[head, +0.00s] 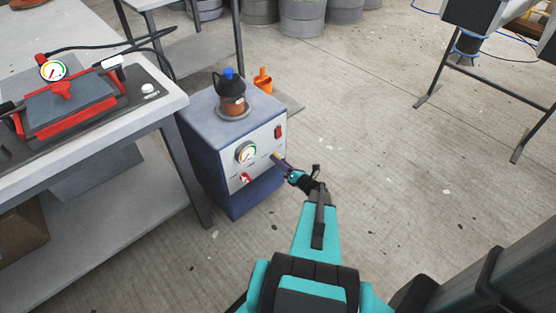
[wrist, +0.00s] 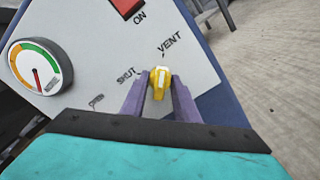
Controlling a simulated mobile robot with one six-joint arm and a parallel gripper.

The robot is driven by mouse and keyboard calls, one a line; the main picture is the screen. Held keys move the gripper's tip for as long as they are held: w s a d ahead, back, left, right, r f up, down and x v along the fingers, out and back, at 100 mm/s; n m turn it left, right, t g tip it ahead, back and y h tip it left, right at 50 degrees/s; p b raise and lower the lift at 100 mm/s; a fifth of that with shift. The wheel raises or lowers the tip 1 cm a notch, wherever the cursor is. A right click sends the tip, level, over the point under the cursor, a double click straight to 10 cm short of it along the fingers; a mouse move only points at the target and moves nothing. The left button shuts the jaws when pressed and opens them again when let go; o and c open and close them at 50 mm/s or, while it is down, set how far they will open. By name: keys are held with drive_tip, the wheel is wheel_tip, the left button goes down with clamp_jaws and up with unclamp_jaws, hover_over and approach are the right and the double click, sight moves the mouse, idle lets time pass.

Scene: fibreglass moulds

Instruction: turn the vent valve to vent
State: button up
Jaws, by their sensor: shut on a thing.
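The vent valve is a small yellow knob (wrist: 159,84) with a white mark on the front panel of a blue-grey pump cabinet (head: 205,150). In the wrist view, the words SHUT and VENT are printed to its left and above it. The white mark points upward, closer to VENT than to SHUT, though it is small. My gripper (wrist: 160,98) is shut on the knob, with one purple finger on each side. In the head view, my gripper (head: 281,163) reaches the right part of the panel, and the knob is mostly hidden there.
A dial gauge (head: 246,152), red switch (head: 278,132) and red knob (head: 246,178) share the panel. A workbench (head: 165,106) is close on the left.

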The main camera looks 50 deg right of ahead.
idle(0.3)
drive_tip(key=o, duration=0.7)
drive_tip(key=shift+s+a, duration=0.2)
drive_tip(key=shift+s, duration=2.1)
drive_tip(key=shift+s+a, duration=0.15)
drive_tip(key=shift+s, duration=2.15)
drive_tip(key=shift+s+a, duration=0.2)
drive_tip(key=shift+s, duration=2.1)
